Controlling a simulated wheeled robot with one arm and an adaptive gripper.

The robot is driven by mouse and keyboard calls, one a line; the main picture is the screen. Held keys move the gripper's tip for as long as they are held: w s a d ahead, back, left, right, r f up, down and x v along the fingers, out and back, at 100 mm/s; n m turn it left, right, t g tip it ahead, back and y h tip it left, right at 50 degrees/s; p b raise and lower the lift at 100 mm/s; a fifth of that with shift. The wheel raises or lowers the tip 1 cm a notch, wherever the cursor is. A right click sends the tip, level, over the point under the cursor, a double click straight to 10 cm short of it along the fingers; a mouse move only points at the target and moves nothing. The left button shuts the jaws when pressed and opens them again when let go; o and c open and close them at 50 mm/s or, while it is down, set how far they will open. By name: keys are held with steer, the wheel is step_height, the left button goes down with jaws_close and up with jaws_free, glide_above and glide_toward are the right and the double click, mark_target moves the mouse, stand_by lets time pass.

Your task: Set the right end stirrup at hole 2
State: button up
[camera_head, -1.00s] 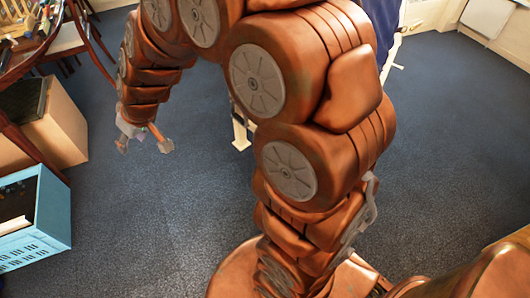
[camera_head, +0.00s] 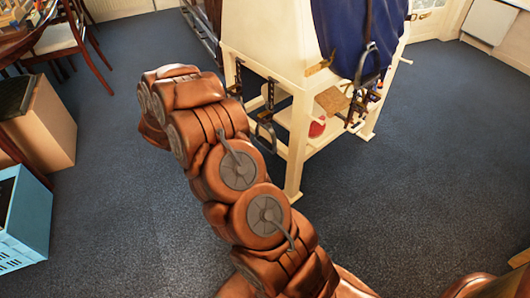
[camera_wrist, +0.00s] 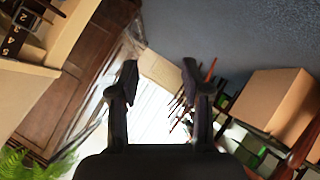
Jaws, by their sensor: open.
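A cream saddle stand (camera_head: 288,57) with a dark blue cloth (camera_head: 345,30) over its right part stands at the upper middle of the head view. A dark strap with a stirrup-like loop (camera_head: 265,133) hangs at its near left corner. Other dark straps with metal parts (camera_head: 368,66) hang at its right end; which is the right end stirrup I cannot tell. In the wrist view a dark strip with pale numbers (camera_wrist: 15,38) is cut off at the top left. My gripper (camera_wrist: 160,75) is open, nothing seen between its fingers. My arm hides it in the head view.
A blue crate (camera_head: 27,215) and a cardboard box (camera_head: 50,125) stand at the left, near a wooden table and chair (camera_head: 60,38). The box also shows in the wrist view (camera_wrist: 270,100). A red item (camera_head: 317,128) sits on the stand's lower shelf. Blue carpet is clear around the stand.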

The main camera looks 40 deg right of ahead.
steer(key=s+d+f+g+h+b, duration=0.3)
steer(key=s+d+f+h+b, duration=0.3)
steer(key=d+f, duration=0.65)
steer(key=g+h+b, duration=0.4)
steer(key=g+h, duration=0.1)
glide_toward(263, 146)
steer(key=d, duration=0.4)
steer(key=shift+w+d+r+b, duration=0.15)
steer(key=shift+d+b, duration=0.15)
steer(key=shift+d, duration=0.9)
steer(key=shift+s+d+r+b, duration=0.1)
steer(key=shift+d+b, duration=0.25)
steer(key=shift+d, duration=0.8)
steer(key=shift+w+d+r+b, duration=0.15)
steer(key=shift+d+b, duration=0.15)
steer(key=shift+d, duration=0.9)
steer(key=shift+c, duration=0.2)
jaws_close()
steer(key=shift+s, duration=0.1)
